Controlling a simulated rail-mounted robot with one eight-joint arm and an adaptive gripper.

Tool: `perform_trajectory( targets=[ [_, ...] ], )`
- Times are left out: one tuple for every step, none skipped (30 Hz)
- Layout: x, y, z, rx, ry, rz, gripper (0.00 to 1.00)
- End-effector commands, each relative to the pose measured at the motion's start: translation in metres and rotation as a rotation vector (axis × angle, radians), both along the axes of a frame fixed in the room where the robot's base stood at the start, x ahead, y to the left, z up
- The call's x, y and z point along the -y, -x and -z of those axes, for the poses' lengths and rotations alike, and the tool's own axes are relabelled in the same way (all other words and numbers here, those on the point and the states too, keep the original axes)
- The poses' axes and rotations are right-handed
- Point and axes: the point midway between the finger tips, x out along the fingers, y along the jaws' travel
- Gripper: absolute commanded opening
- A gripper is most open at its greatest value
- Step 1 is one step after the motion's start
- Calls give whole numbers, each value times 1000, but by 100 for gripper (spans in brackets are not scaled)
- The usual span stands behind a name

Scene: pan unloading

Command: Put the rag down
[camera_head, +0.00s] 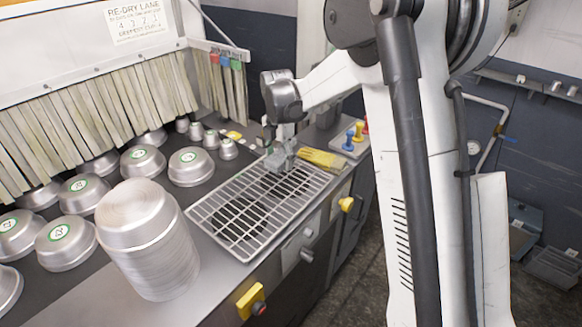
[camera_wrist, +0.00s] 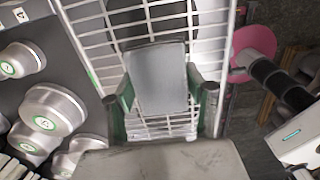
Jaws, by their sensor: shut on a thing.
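My gripper (camera_head: 284,143) is over the far end of a wire rack (camera_head: 214,212) set in the steel counter. It is shut on a grey, flat, folded piece, the rag (camera_head: 278,161). In the wrist view the rag (camera_wrist: 158,75) fills the space between the green-sided fingers of my gripper (camera_wrist: 160,98), with the bars of the rack (camera_wrist: 97,22) behind it. Whether the rag touches the bars cannot be told. A yellow cloth-like thing (camera_head: 322,159) lies just right of my gripper.
A tall stack of metal pans (camera_head: 150,250) stands left of the rack. Several upturned pans (camera_head: 143,161) with green labels sit on the dark surface behind, below a strip curtain (camera_head: 95,110). Coloured pegs (camera_head: 350,137) stand at the counter's far end. Much of the rack is bare.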

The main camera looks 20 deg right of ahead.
Motion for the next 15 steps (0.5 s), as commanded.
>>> perform_trajectory(
  targets=[
    [9, -8, 5, 0, 0, 3, 19],
    [14, -11, 9, 0, 0, 4, 19],
    [20, -16, 13, 0, 0, 4, 19],
    [24, -19, 17, 0, 0, 3, 19],
    [28, -23, 20, 0, 0, 3, 19],
    [33, -26, 23, 0, 0, 3, 19],
    [35, -29, 26, 0, 0, 3, 19],
    [38, -31, 28, 0, 0, 3, 19],
    [41, -33, 30, 0, 0, 2, 19],
    [42, -35, 32, 0, 0, 2, 19],
    [44, -36, 33, 0, 0, 2, 19],
    [45, -37, 34, 0, 0, 1, 19],
    [46, -37, 35, 0, 0, 1, 19],
    [46, -38, 36, 0, 0, 1, 19],
    [46, -38, 38, 0, 0, 1, 19]
  ],
)
